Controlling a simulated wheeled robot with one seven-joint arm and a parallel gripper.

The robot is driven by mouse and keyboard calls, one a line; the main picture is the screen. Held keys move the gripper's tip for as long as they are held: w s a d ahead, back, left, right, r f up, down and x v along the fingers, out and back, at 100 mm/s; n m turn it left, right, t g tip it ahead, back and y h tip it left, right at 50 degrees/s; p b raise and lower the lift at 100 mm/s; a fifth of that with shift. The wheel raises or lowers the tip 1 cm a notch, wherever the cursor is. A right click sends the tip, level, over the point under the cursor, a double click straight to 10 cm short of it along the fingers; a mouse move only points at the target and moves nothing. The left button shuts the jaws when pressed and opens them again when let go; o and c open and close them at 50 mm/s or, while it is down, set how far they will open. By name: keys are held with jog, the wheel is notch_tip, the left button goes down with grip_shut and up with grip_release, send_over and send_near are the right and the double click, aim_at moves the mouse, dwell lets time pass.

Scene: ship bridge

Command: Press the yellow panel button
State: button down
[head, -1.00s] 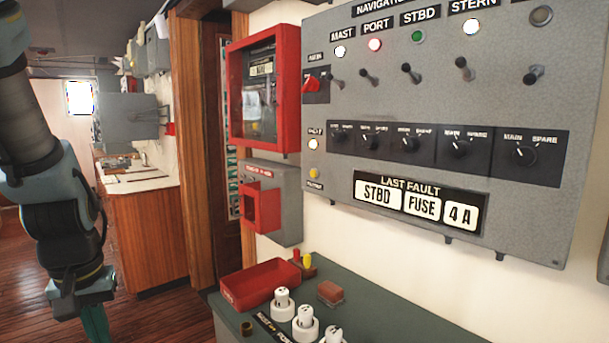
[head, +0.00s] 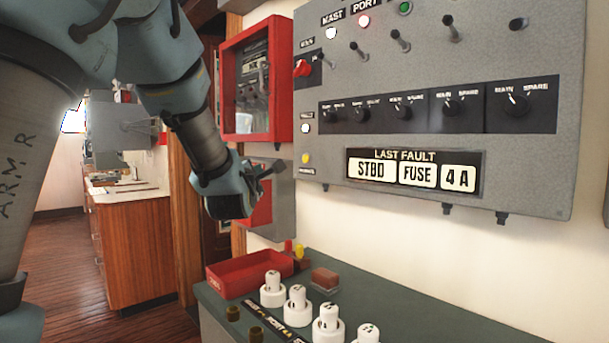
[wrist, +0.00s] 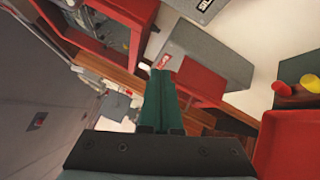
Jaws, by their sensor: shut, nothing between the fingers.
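The yellow button (head: 306,158) is a small round cap at the lower left corner of the grey wall panel (head: 330,205), under a white lamp. In the wrist view, only a bare corner of the panel (wrist: 205,8) with part of a label shows; the button is out of view. My gripper (wrist: 160,73) has its green fingers together and empty. In the head view, its wrist hangs left of and lower than the button, in front of the grey box with a red front; the fingers cannot be made out there. It is apart from the button.
A red-framed cabinet (head: 258,80) and the grey box (head: 282,205) are on the wall left of the panel. Below, a green counter (head: 400,310) holds a red tray (head: 240,278), white fuse holders (head: 297,305) and a brown block (head: 325,279). Space before the panel is clear.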

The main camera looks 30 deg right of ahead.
aim_at(305, 158)
jog(key=shift+s+d+r+n+t+h, duration=0.15)
jog(key=shift+s+d+r+n+h, duration=0.25)
jog(key=shift+d+r, duration=0.2)
jog(key=shift+s+d+r+n+t+h, duration=0.15)
jog(key=shift+s+d+r+n+h, duration=0.25)
jog(key=shift+d, duration=0.25)
jog(key=shift+d+r, duration=0.1)
jog(key=w+d+p, duration=0.1)
jog(key=d+p, duration=0.1)
jog(key=d, duration=0.6)
jog(key=shift+w+d+p, duration=0.2)
jog(key=shift+w+p, duration=0.2)
jog(key=shift+d+b, duration=0.2)
jog(key=shift+b, duration=0.2)
dwell(0.7)
jog(key=shift+w+d, duration=0.1)
jog(key=shift+d, duration=0.1)
